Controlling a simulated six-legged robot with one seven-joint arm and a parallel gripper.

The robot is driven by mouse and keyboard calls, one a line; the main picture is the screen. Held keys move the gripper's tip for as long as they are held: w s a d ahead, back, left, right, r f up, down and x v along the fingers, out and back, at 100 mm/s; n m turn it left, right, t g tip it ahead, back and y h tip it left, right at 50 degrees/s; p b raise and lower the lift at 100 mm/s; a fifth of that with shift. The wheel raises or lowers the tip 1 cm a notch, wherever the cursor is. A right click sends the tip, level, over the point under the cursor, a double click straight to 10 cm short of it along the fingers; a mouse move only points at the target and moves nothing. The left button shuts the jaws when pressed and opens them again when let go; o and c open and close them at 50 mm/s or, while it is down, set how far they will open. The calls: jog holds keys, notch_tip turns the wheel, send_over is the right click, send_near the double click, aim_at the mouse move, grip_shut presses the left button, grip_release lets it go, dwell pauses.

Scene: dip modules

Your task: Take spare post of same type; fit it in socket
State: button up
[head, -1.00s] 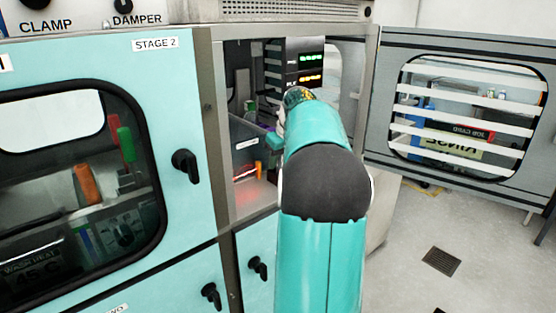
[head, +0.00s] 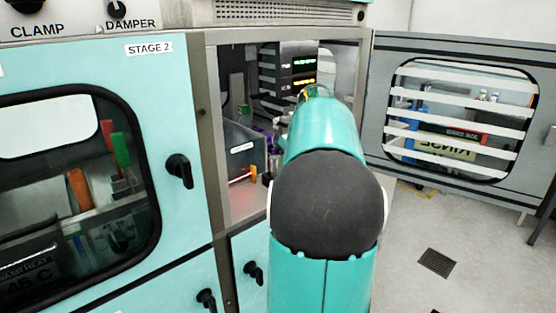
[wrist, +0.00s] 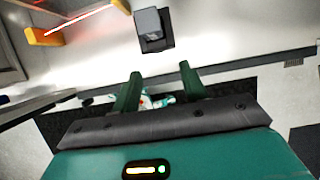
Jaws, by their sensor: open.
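My gripper (wrist: 160,72) is open in the wrist view, with two dark green fingers apart and nothing between the tips. A dark grey block (wrist: 150,28) sits on the pale floor of the bay just beyond the fingertips, apart from them. I cannot tell whether it is a post or a socket. An orange post (wrist: 42,37) with a red beam line stands at the upper left. An orange post also shows inside the open bay in the head view (head: 253,173). My arm hides the gripper and much of the bay in the head view.
A grey labelled bin (head: 245,150) stands at the bay's left, with lit readouts (head: 304,72) at the back. The slatted door (head: 455,178) is swung open at right. The closed Stage 2 door (head: 140,120) is at left. A metal edge (wrist: 245,65) crosses the wrist view.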

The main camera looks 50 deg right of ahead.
jog(key=s, duration=0.2)
jog(key=s+a, duration=0.1)
jog(key=s, duration=0.2)
jog(key=shift+s+a, duration=0.15)
jog(key=shift+s, duration=0.1)
jog(key=shift+s, duration=0.1)
dwell(0.3)
